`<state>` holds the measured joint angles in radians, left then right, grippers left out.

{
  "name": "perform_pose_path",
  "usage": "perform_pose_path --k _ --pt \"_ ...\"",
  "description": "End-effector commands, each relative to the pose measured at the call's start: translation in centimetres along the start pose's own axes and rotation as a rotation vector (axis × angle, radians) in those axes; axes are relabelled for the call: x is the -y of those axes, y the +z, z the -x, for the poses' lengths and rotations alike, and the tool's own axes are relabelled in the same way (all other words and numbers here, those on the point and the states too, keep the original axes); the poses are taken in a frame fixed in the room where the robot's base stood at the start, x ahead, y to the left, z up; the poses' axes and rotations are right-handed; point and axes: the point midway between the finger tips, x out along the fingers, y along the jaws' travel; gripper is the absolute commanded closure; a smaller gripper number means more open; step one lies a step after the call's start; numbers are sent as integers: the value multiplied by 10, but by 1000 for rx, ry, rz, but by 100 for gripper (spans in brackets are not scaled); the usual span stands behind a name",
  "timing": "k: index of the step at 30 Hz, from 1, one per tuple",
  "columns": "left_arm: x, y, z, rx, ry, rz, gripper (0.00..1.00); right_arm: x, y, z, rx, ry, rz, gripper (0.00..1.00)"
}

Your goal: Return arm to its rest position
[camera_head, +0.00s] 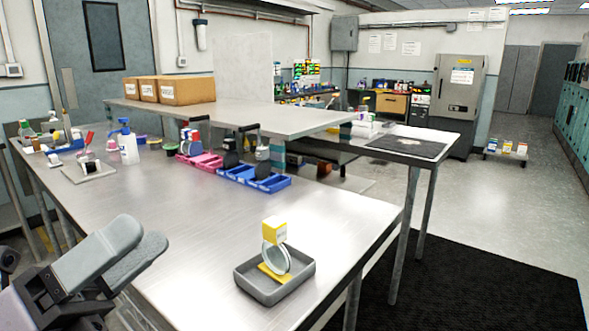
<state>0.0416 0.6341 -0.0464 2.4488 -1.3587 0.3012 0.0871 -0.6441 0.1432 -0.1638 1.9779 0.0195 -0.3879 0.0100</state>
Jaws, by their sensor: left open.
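My left gripper (128,252) is at the lower left, in front of the near edge of the metal table (190,215). It is open, with nothing between its two grey fingers. It is well apart from the grey tray (252,284) on the table's right part. In that tray stand a white ring-shaped piece (277,259) and a yellow and white block (274,230). A flat yellow piece lies at the ring's foot. My right gripper is not in view.
Blue bins (243,178) and pink bins (207,163) stand at the table's far side. A raised shelf (250,117) holds cardboard boxes (188,91). The table's middle is clear.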

Motion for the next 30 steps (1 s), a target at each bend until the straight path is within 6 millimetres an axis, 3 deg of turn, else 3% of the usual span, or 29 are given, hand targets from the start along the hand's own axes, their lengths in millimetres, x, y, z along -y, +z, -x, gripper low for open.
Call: perform_pose_path --k 4,7,10,13,17,21,25,30 --pt "-16 34 20 320 -13 302 32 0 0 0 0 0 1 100" --pt "-42 52 43 540 22 496 32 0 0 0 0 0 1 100" --pt "-76 58 74 758 94 685 32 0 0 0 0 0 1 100" --pt "-115 49 110 972 202 869 32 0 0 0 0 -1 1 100" --pt "-162 13 162 1234 395 1098 32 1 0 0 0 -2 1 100" --pt "-194 -51 216 1475 661 1320 32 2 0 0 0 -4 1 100" --pt "-202 -109 250 1619 894 1468 32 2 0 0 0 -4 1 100" --pt "-193 -172 278 1726 1157 1604 32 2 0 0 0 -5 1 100"
